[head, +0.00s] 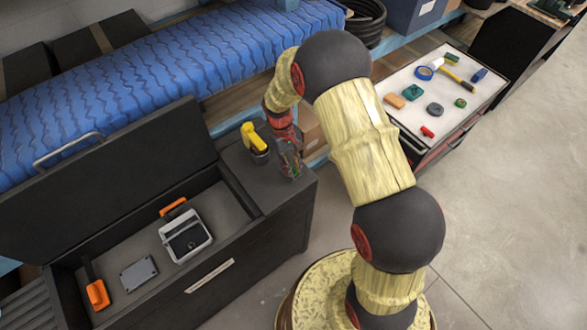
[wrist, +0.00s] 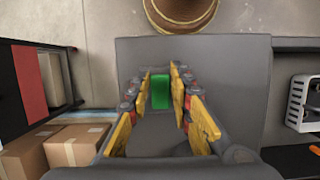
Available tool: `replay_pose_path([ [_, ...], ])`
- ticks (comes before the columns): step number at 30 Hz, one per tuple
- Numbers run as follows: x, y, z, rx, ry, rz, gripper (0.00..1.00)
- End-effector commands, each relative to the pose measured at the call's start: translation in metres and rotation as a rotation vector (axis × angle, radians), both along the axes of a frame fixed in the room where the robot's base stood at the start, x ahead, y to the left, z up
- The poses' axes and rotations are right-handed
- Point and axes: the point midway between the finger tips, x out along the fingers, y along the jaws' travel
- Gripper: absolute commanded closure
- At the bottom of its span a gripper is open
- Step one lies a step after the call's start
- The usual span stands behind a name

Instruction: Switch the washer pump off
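My gripper (head: 290,168) is over the dark side top of the black chest, pointing down, near its front right corner. In the wrist view my gripper (wrist: 161,76) has its two yellow-padded fingers apart. A bright green block (wrist: 160,92) shows between them, with a gap on each side. It may be the pump's switch; I cannot tell whether it is lit or which way it is set. In the head view the gripper mostly hides it. A yellow-topped device with a dark round base (head: 255,142) stands left of my gripper on the same top.
The open chest (head: 215,268) to the left holds a grey-white box (head: 186,240), a grey plate (head: 139,274) and orange-handled tools. A white-topped cart (head: 462,108) with small items stands at right. Cardboard boxes (wrist: 75,147) lie beside the chest. Bare floor (head: 510,220) is at right.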

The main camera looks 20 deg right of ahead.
Motion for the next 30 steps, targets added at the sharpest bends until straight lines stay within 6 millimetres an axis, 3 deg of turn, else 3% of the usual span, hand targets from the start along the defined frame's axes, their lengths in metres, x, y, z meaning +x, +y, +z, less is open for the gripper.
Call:
replay_pose_path([
  [8,0.000,0.000,0.000,0.000,-0.001,0.000,0.62],
  [19,0.002,0.000,0.005,0.000,-0.003,0.000,0.62],
  [23,0.008,0.002,0.022,0.001,-0.005,0.000,0.62],
  [30,0.021,0.006,0.068,0.000,-0.004,0.000,0.62],
])
